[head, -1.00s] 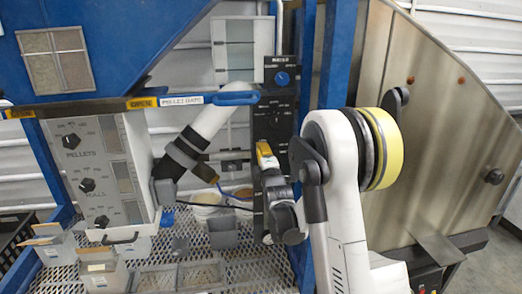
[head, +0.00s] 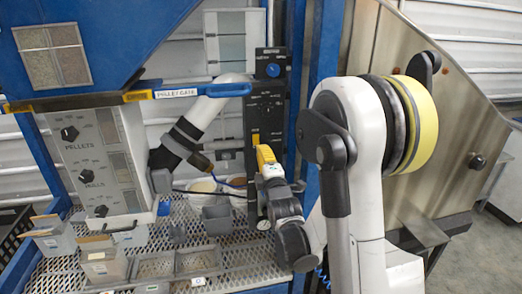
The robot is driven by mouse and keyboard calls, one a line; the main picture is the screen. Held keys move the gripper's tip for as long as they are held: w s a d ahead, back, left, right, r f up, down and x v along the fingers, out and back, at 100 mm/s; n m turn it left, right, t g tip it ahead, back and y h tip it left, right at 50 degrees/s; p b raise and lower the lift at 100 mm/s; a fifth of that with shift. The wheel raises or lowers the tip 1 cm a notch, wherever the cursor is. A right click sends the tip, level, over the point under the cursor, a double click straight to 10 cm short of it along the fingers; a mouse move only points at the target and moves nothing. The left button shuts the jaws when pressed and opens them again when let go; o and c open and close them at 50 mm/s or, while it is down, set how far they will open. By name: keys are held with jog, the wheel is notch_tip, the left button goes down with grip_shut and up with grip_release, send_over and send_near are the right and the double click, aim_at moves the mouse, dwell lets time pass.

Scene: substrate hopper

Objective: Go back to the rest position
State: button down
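My arm rises at the right of the head view, bends at a yellow-ringed elbow, and reaches forward to a grey and black wrist. The end of the arm, with my gripper (head: 266,160), shows as a small yellow-topped part in front of the black control panel (head: 265,110). Its fingers are not distinct, so I cannot tell whether it is open or shut. No held object can be made out. The blue handle (head: 230,90) of the bar labelled pellet gate (head: 176,93) is above and left of my gripper, apart from it in the picture.
A blue hopper (head: 110,40) hangs at upper left. Below it are a dial box (head: 98,160) and a white pipe (head: 215,112). Small bins (head: 52,237) and a grey cup (head: 218,219) stand on a mesh shelf (head: 235,268). A blue post (head: 322,60) and steel chute (head: 440,130) stand close to my arm.

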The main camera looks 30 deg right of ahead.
dwell(0.3)
jog(key=s+a+m+g+y, duration=0.4)
jog(key=s+a+m+g, duration=0.2)
jog(key=s+a+m, duration=0.35)
jog(key=s+a+f+m+g, duration=0.1)
jog(key=s+a+g, duration=0.1)
jog(key=s, duration=0.4)
jog(key=s+a+f+m+g+y, duration=0.1)
jog(key=s+a+f+m, duration=0.1)
jog(key=s, duration=0.5)
jog(key=s+a+f+m+g, duration=0.2)
jog(key=s+a, duration=0.2)
jog(key=s, duration=0.3)
jog(key=shift+a+g, duration=0.25)
jog(key=shift+g, duration=0.05)
jog(key=shift+f, duration=0.1)
